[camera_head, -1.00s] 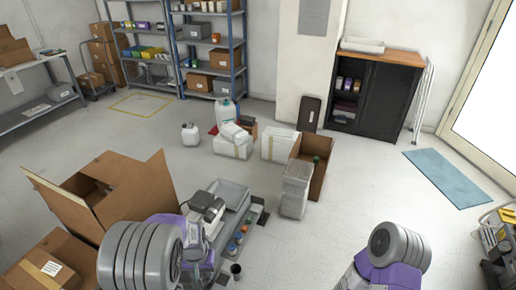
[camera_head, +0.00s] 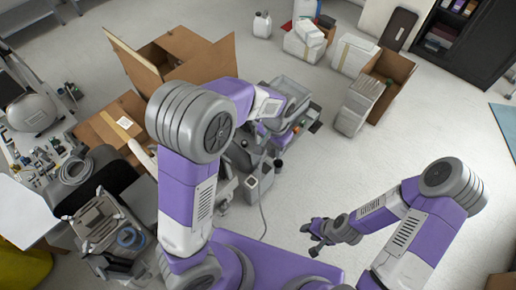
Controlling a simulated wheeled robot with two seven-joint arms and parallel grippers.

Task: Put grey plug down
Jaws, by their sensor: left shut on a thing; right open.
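My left arm reaches forward from the left. Its gripper (camera_head: 262,148) is small in the picture, pointing down over a cluster of grey equipment, and is shut. The grey plug in it is too small and too covered to make out. A thin grey cord (camera_head: 262,212) runs down from the grey box (camera_head: 259,184) below that gripper towards my base. My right gripper (camera_head: 316,238) is open and empty, held low over bare floor to the right of the cord.
Grey bins (camera_head: 291,88) stand just beyond my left gripper. Cluttered equipment (camera_head: 103,226) and a hose coil (camera_head: 76,171) lie at left. Floor on the right is clear.

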